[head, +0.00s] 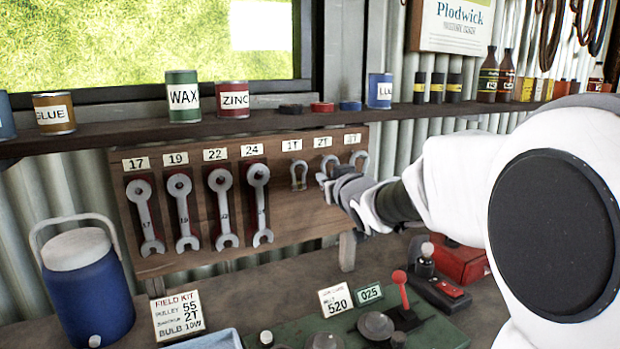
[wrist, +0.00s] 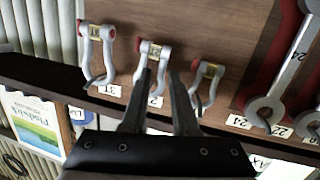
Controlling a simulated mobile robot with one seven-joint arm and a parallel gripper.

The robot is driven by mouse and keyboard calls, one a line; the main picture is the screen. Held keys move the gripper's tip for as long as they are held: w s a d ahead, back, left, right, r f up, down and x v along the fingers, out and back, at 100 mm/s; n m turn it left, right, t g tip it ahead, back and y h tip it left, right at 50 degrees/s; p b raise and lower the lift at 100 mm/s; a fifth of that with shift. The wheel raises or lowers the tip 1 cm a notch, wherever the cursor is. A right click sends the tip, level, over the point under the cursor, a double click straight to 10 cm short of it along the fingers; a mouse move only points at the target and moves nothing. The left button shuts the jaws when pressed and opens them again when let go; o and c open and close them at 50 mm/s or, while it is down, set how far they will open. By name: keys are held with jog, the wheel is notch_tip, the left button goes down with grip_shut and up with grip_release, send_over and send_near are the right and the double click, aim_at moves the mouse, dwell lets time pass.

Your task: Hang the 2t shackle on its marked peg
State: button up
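The 2T shackle, grey with a red pin end and a yellow band, is the middle of three shackles in the wrist view (wrist: 153,52). It hangs at the board beneath the 2T label (head: 324,142); its peg is hard to make out. My gripper (head: 328,178) is in front of it in the head view and partly hides it. In the wrist view my gripper's fingers (wrist: 163,76) are apart, with the left fingertip overlapping the shackle and the right one just beside it. I cannot tell whether they touch it.
The 1T shackle (head: 299,176) and 3T shackle (head: 359,162) hang on either side, close to my fingers. Several wrenches (head: 222,205) hang left on the wooden board (head: 280,220). A shelf (head: 245,122) with tins runs above.

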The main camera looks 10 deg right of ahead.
jog(key=shift+o, duration=1.2)
jog(key=shift+s, duration=0.1)
jog(key=s+d+r+p, duration=0.1)
jog(key=s+d+r, duration=0.1)
jog(key=s, duration=1.4)
jog(key=s+f+m+g+h+p, duration=0.1)
jog(key=s+f+g, duration=0.3)
jog(key=s, duration=0.6)
jog(key=s+a+f+m+g+p, duration=0.1)
jog(key=s+f+g+p, duration=0.2)
jog(key=s, duration=0.7)
notch_tip(320, 180, down, 2)
jog(key=g, duration=0.3)
jog(key=shift+s+a+g+h, duration=0.25)
jog(key=shift+a+g+h, duration=0.05)
jog(key=shift+g+h, duration=0.1)
jog(key=shift+a, duration=0.15)
